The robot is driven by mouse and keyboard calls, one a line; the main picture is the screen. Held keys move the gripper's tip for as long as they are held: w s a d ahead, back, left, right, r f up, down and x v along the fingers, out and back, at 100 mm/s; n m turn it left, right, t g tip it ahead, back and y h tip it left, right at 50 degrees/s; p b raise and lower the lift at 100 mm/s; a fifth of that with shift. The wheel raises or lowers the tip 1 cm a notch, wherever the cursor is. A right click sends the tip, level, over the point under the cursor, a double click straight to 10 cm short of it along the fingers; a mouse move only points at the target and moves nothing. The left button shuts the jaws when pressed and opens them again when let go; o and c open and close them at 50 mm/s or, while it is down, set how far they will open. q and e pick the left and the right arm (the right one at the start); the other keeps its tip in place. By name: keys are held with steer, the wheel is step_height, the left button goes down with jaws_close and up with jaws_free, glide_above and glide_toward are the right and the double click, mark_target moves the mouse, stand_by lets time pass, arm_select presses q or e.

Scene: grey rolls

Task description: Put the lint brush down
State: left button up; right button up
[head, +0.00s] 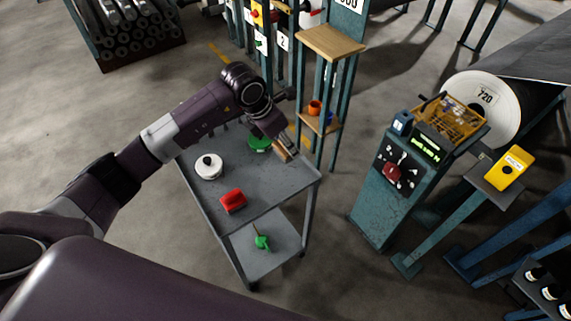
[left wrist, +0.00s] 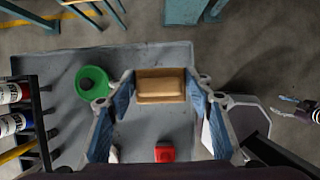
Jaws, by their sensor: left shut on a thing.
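The lint brush (left wrist: 160,84) shows as a tan, wooden-looking block between the fingers of my left gripper (left wrist: 160,88) in the left wrist view. The gripper is shut on it. In the head view the left gripper (head: 279,142) is over the far end of the grey cart top (head: 262,186), with the brush (head: 283,153) partly hidden by it. I cannot tell whether the brush touches the cart. My right gripper (left wrist: 284,104) shows small at the right edge of the left wrist view, its fingers apart and empty.
On the cart stand a white round object with a black knob (head: 208,166), a red object (head: 233,200) and a green round object (head: 259,144). A green item (head: 262,242) lies on the lower shelf. A wooden-topped stand (head: 333,42) is just beyond the cart. The cart's middle is clear.

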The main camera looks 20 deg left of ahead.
arm_select(q)
step_height(320, 180, down, 6)
steer(key=shift+f+p, duration=0.1)
steer(key=shift+p, duration=0.3)
step_height(320, 180, down, 4)
steer(key=shift+p, duration=0.3)
steer(key=shift+f, duration=0.25)
arm_select(e)
steer(key=shift+w+d+r, duration=0.1)
steer(key=shift+d+r, duration=0.15)
steer(key=shift+r, duration=0.2)
steer(key=shift+w+d+r, duration=0.1)
steer(key=shift+d+r, duration=0.1)
steer(key=shift+r, duration=0.25)
arm_select(q)
steer(key=shift+f, duration=0.2)
steer(key=o, duration=1.2)
arm_select(e)
steer(key=shift+a+f, duration=0.1)
steer(key=shift+a, duration=0.2)
arm_select(q)
steer(key=shift+r, duration=0.2)
